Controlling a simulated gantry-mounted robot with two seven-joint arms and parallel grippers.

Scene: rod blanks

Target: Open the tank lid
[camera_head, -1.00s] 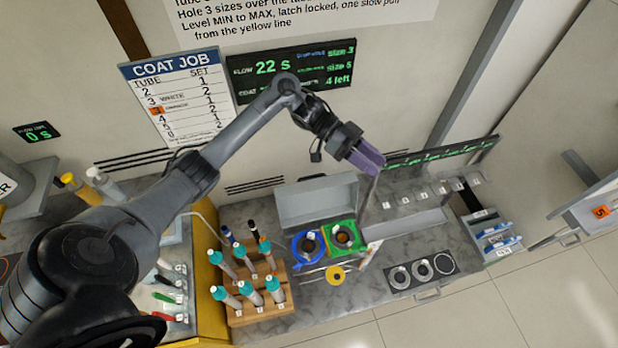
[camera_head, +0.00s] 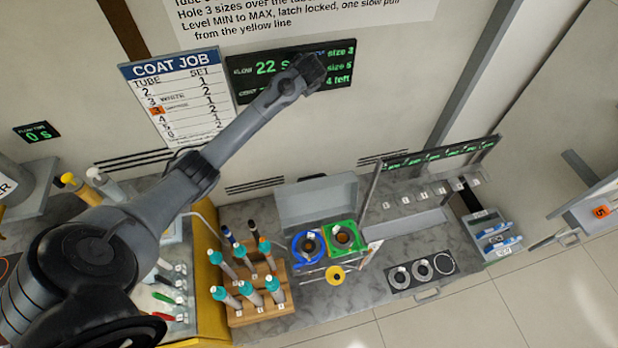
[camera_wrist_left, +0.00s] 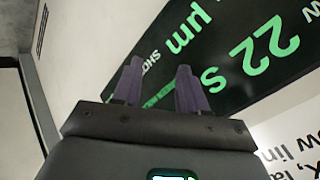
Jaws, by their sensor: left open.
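My left gripper (camera_wrist_left: 159,78) shows in the left wrist view with its two purple fingers apart and nothing between them. It faces the dark display with green text, which also shows in the head view. In the head view my left arm reaches up to this display, and the fingers are hidden behind the wrist. A grey box-like panel (camera_head: 318,199) stands at the back of the counter, behind a blue ring-shaped holder (camera_head: 308,246) and a green one (camera_head: 343,236). I cannot tell whether this panel is the tank lid. My right gripper is not in view.
A wooden rack (camera_head: 262,316) holds several teal-capped tubes. A metal frame (camera_head: 372,196) stands right of the green holder. A black plate with round holes (camera_head: 422,271) lies on the counter (camera_head: 345,298). A small bin of blue items (camera_head: 492,234) stands at the right.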

